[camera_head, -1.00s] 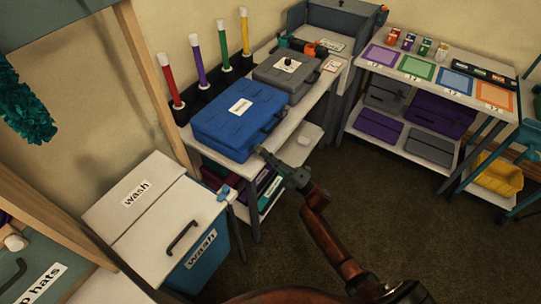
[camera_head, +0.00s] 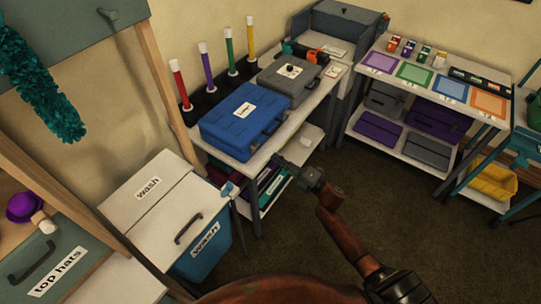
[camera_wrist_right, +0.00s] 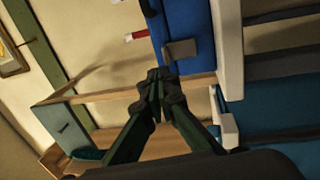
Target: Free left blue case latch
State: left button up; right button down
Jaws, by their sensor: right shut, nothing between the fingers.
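The blue case (camera_head: 235,118) lies closed on the white table, with a white label on its lid and its handle side facing the right. In the right wrist view part of the blue case (camera_wrist_right: 190,20) fills the top middle. A grey-brown tab, apparently a latch (camera_wrist_right: 180,50), sticks out from its edge. My right gripper (camera_head: 311,176) is shut and empty, off the front of the case and clear of it. Its closed fingers (camera_wrist_right: 157,88) show below the tab in the right wrist view, apart from it. My left gripper is not in view.
A grey case (camera_head: 288,80) stands behind the blue one. Coloured wands (camera_head: 205,65) line the wall. A wash bin (camera_head: 205,250) stands in front at left. A shelf table (camera_head: 400,45) is at right. The floor (camera_head: 365,185) between is clear.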

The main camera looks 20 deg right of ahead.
jog(key=r+v, duration=0.1)
jog(key=v, duration=0.7)
jog(key=shift+s+r, duration=0.15)
jog(key=shift+s, duration=0.05)
jog(key=shift+d, duration=0.15)
